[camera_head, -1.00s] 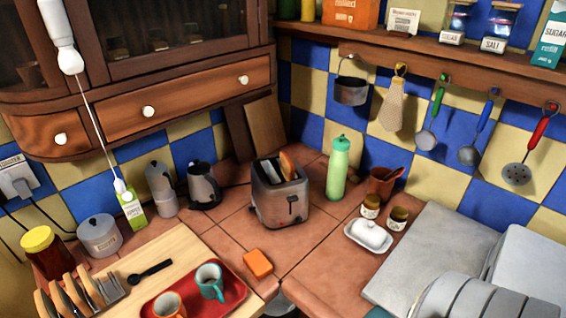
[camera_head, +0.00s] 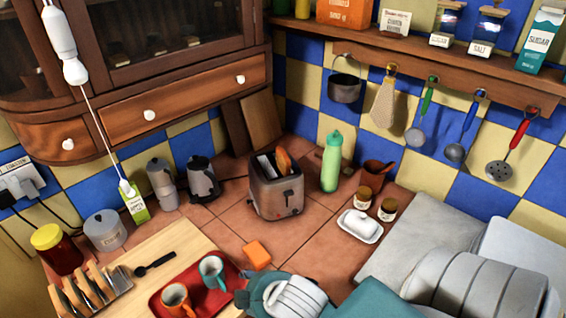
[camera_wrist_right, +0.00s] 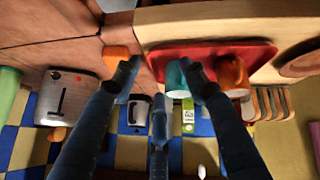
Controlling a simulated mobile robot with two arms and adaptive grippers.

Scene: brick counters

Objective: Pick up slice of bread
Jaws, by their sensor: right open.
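A browned slice of bread (camera_head: 284,161) stands upright, partly sunk in a slot of the metal toaster (camera_head: 277,195); its lower part is hidden. More slices (camera_head: 75,294) stand in a toast rack at the lower left. The upside-down right wrist view shows the toaster (camera_wrist_right: 65,98) at left, with a bit of bread (camera_wrist_right: 58,134) at its top. My right gripper (camera_wrist_right: 163,78) has its fingers spread and empty, apart from the bread. Part of my right arm (camera_head: 290,298) enters the head view at the bottom. My left gripper is out of view.
A red tray (camera_head: 232,298) with an orange mug (camera_head: 176,300) and a teal mug (camera_head: 212,271) lies before the toaster, beside an orange block (camera_head: 257,254). A green bottle (camera_head: 331,162) and a butter dish (camera_head: 360,226) stand to its right. Utensils hang above.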

